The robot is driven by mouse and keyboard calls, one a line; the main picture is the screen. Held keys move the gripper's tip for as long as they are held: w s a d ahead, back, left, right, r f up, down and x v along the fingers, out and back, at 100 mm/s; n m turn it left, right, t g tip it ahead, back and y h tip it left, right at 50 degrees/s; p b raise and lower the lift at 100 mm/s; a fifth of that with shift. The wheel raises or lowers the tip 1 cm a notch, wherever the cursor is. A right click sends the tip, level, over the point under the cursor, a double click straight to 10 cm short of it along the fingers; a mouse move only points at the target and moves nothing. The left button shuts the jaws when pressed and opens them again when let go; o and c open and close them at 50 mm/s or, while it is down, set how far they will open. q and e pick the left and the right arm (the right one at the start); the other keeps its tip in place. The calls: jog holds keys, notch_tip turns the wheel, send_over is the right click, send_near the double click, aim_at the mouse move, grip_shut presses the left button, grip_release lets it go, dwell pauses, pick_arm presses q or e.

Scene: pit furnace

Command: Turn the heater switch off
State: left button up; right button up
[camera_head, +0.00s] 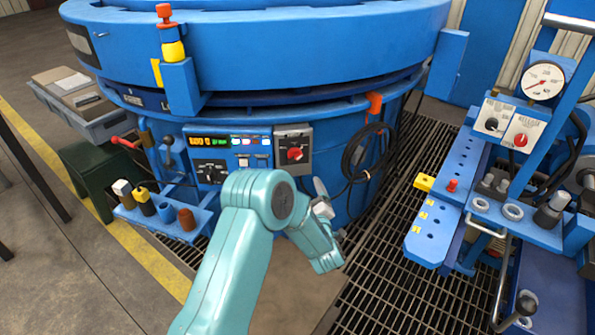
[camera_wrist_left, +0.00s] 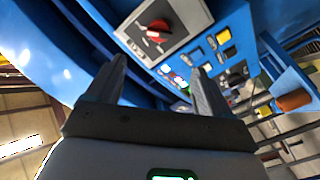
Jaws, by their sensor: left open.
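A red rotary switch (camera_head: 294,153), which looks like the heater switch, sits on a grey plate on the front of the blue furnace. It also shows in the left wrist view (camera_wrist_left: 157,31), near the top. My left gripper (camera_head: 322,195) is low and to the right of the switch in the head view, with its fingers partly hidden by my arm. In the left wrist view my open gripper (camera_wrist_left: 160,70) has empty space between its fingers, and the switch lies beyond the fingertips. I see no contact with it. My right gripper is not in view.
A control panel (camera_head: 228,153) with lit displays and buttons is left of the switch. A coiled black cable (camera_head: 367,155) hangs to its right. A blue shelf (camera_head: 160,212) with small parts juts out at lower left. A blue press bench (camera_head: 450,205) stands at right.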

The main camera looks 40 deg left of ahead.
aim_at(296, 160)
pick_arm(q)
jog(key=b+x, duration=0.1)
jog(key=x, duration=1.4)
jog(key=shift+w+a+b, duration=0.2)
jog(key=shift+b, duration=0.15)
jog(key=c, duration=1)
jog(key=shift+c, duration=0.2)
jog(key=shift+f, duration=0.1)
